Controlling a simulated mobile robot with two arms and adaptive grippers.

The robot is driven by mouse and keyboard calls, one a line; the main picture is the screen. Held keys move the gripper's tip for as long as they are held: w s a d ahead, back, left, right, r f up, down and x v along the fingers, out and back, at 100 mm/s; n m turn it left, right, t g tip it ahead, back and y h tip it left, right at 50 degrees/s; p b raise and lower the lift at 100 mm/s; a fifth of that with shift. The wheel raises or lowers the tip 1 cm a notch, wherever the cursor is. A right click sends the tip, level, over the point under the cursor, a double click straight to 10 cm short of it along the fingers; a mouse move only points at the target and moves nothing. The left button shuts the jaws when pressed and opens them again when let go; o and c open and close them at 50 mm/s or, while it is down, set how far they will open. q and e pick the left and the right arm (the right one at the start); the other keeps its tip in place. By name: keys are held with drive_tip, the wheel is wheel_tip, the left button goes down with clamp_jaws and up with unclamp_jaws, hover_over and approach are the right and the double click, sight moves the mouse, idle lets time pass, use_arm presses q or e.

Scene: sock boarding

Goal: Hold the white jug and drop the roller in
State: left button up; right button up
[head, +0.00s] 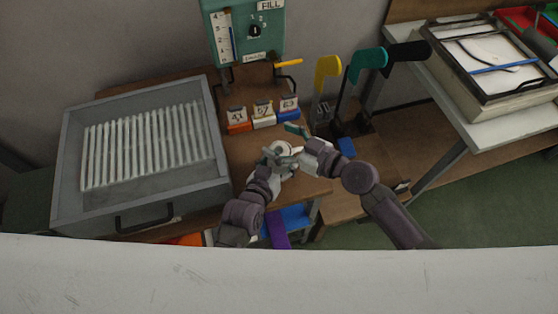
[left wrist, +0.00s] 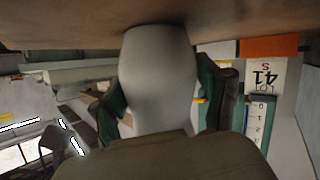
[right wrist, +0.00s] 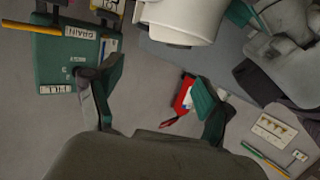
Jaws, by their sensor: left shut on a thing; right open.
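The white jug (head: 283,148) is held in my left gripper (head: 276,158) above the front right part of the brown bench. In the left wrist view the pale jug (left wrist: 155,70) fills the space between the two fingers. My right gripper (head: 299,138) is close beside the jug on its right. In the right wrist view its fingers are spread with nothing held between them, and the jug (right wrist: 180,22) shows beyond them at the top. I cannot make out the roller in any view; the jug's inside is hidden.
A grey tray (head: 72,200) with rows of pale bars stands at left. Numbered blocks (head: 263,115) sit behind the jug, below a green dispenser panel (head: 272,30). Yellow, teal and black foot-shaped boards (head: 328,68) stand to the right. A frame on a side table (head: 485,135) is farther right.

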drive_tip(key=v, duration=1.2)
use_arm(q)
drive_tip(key=o, duration=1.3)
drive_tip(key=shift+o, duration=0.2)
drive_tip(key=v, duration=0.7)
drive_tip(key=shift+s+a+r, duration=0.1)
drive_tip(key=shift+s+a, duration=0.05)
drive_tip(key=shift+s, duration=0.1)
